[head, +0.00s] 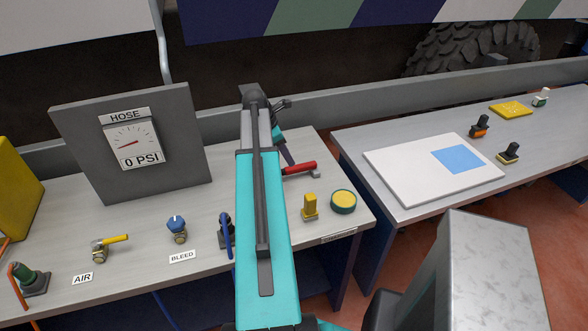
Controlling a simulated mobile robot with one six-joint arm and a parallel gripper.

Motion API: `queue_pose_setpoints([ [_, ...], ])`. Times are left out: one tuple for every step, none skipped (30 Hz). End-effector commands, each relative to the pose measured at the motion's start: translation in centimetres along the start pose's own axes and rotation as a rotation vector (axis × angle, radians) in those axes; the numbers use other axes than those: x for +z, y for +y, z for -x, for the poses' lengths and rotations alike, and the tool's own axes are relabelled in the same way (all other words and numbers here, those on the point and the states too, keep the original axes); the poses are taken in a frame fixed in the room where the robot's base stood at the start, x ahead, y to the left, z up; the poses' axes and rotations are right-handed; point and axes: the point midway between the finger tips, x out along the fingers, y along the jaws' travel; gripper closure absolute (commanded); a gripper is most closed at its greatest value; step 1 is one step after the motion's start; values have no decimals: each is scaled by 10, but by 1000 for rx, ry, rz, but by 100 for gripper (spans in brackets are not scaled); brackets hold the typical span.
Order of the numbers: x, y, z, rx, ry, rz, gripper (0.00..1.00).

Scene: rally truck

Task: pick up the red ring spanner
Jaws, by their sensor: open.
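A red handle-like tool, which looks like the red ring spanner (299,168), lies on the left workbench just right of my arm. A small grey piece shows by its right end. Its left end is close to or behind my arm, and I cannot make out a ring. My teal arm reaches across the bench in the head view. My gripper (289,157) shows only in part beyond the arm, with dark fingers pointing down near the spanner's left end. It is open, and I see nothing held in it. Whether it touches the spanner is hard to tell.
A yellow block-shaped fitting (310,206) and a yellow-topped round tin (343,201) stand in front of the spanner. A blue-handled fitting (226,236) is left of my arm. The gauge panel (180,150) stands at the back left. A white board (400,165) lies on the right bench.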

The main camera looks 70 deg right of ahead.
Motion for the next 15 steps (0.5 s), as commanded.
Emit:
queue_pose_setpoints([
  [0, 0, -4, -2, 1, 0, 56],
  [0, 0, -6, -2, 1, 0, 56],
  [0, 0, -8, -1, 0, 0, 56],
  [0, 0, -9, 0, 0, 0, 56],
  [0, 0, -10, 0, 0, 0, 56],
  [0, 0, -11, 0, 0, 0, 56],
  [0, 0, -12, 0, 0, 0, 56],
  [0, 0, -12, 1, 0, 0, 56],
  [0, 0, -12, 1, 0, 0, 56],
  [0, 0, -12, 1, 0, 0, 56],
  [0, 0, -12, 1, 0, 0, 56],
  [0, 0, -12, 0, 0, -1, 56],
  [0, 0, -12, 0, 0, 0, 56],
  [0, 0, -12, 0, 0, 0, 56],
  [0, 0, -12, 0, 0, 0, 56],
])
